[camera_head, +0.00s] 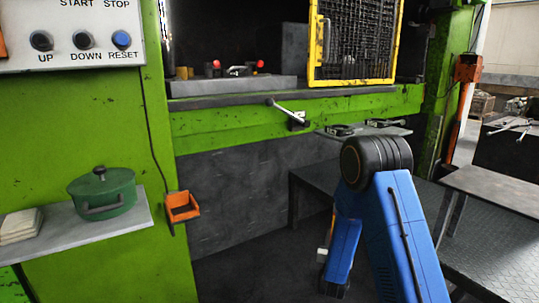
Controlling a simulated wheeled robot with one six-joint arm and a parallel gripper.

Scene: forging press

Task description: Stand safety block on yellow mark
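I cannot pick out a safety block or a yellow mark with certainty in this view. My blue arm rises from the bottom right, bends at a black joint, and its forearm points down toward the floor. The fingers of my gripper do not show. A yellow-framed mesh guard (354,42) covers the right part of the opening.
A lever (287,112) sticks out from the press front. At left, a shelf (120,226) holds a green pot (102,192) and folded cloths (20,224). An orange holder (182,206) hangs beside it. A table (497,189) stands at right. A control panel (70,40) is upper left.

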